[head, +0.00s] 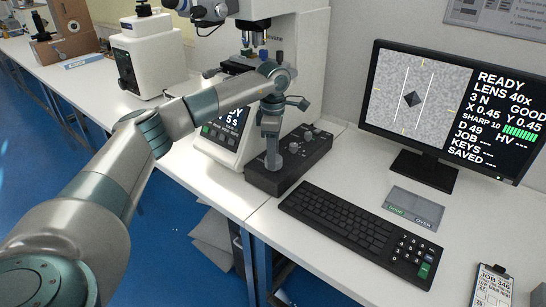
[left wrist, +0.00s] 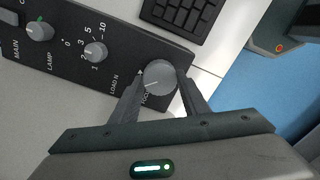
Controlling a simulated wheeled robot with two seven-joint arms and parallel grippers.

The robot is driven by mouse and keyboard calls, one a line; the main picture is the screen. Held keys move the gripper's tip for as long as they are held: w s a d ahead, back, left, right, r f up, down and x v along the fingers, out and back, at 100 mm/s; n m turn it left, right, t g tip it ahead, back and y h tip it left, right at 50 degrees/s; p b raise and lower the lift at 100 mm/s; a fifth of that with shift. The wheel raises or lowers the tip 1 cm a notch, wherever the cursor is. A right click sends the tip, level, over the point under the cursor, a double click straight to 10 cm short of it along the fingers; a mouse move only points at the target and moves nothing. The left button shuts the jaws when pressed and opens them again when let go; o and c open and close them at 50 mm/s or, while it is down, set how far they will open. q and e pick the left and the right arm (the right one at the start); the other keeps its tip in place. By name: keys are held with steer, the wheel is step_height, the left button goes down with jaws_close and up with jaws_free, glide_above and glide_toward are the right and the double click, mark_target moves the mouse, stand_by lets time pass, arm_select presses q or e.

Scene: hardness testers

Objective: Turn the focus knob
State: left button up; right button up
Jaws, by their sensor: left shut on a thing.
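The focus knob (left wrist: 160,77) is a round grey knob with a pale pointer line, at the near end of a black control box (head: 262,184). Its printed label is partly hidden by a finger. My left gripper (left wrist: 162,88) is shut on the knob, one finger on each side. In the head view my left gripper (head: 273,160) reaches down onto the box and hides the knob. The monitor (head: 415,105) shows a sharp dark diamond between two white lines, and reads READY, LENS 40x, GOOD and SHARP 10 with green bars. My right gripper is not in view.
The load knob (left wrist: 95,52) and the lamp knob (left wrist: 40,30) sit farther along the box. A black keyboard (head: 345,225) lies close to the box's right. The tester (head: 300,80) stands behind it. A grey GOOD/OVER pad (head: 414,208) and a job card (head: 492,289) lie on the table.

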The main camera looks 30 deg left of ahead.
arm_select(q)
steer(key=shift+m+b, duration=0.3)
steer(key=shift+m, duration=1.3)
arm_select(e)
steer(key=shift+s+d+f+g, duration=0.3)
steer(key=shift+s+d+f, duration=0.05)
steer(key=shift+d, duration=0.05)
arm_select(q)
steer(key=shift+r, duration=0.1)
steer(key=o, duration=1.1)
steer(key=shift+c, duration=0.2)
